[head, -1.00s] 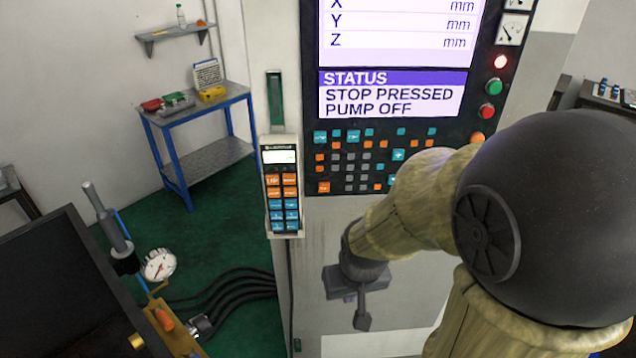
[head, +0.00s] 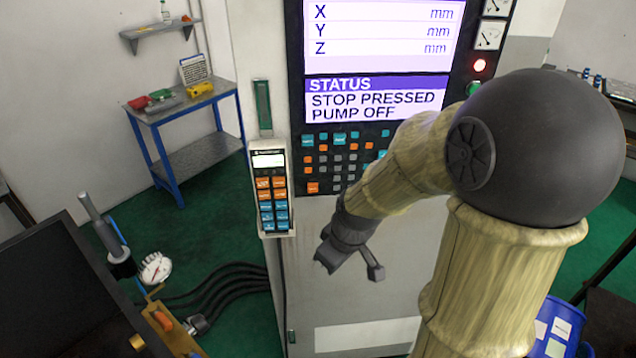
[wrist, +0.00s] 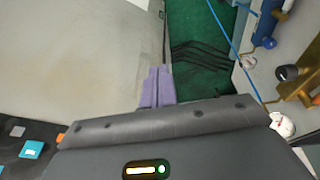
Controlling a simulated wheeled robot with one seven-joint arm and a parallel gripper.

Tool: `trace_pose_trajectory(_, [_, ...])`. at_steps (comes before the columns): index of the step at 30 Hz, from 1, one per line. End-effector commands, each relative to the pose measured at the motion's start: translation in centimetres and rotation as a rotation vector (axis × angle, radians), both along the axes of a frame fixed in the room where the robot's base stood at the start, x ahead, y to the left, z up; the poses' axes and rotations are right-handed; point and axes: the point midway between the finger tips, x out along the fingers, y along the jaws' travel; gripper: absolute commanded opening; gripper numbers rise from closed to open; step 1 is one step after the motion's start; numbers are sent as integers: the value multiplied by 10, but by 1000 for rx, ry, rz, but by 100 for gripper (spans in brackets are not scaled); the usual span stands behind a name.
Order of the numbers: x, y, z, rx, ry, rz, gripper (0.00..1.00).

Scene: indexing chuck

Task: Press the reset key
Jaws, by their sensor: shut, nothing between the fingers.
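The control panel (head: 380,130) fills the upper middle of the head view, with small teal, orange and grey keys (head: 335,160) under its screen (head: 375,100). A handheld keypad (head: 270,190) with orange and blue keys hangs at its left. I cannot read which key is reset. The screen reads STOP PRESSED and PUMP OFF. My gripper (head: 325,260) is shut and empty, below the panel keys and right of the keypad, touching no key. In the wrist view its fingers (wrist: 158,88) are together beside the pale cabinet face. My arm hides the panel's lower right.
Black hoses (head: 235,285) run on the green floor. A dark machine edge (head: 60,290) and a brass fixture (head: 160,325) stand at lower left. A blue table (head: 190,105) is behind; a blue bin (head: 560,325) is at right.

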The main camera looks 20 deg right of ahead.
Motion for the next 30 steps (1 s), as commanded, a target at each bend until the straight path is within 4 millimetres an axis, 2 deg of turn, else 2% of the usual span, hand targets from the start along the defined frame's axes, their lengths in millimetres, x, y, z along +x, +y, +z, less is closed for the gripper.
trace_pose_trajectory(11, [37, -10, 52, 10, -154, 335, 0])
trace_pose_trajectory(22, [66, -28, 125, -54, -392, 615, 0])
trace_pose_trajectory(26, [70, -30, 138, -77, -435, 661, 0])
trace_pose_trajectory(30, [70, -31, 140, -83, -443, 672, 0])
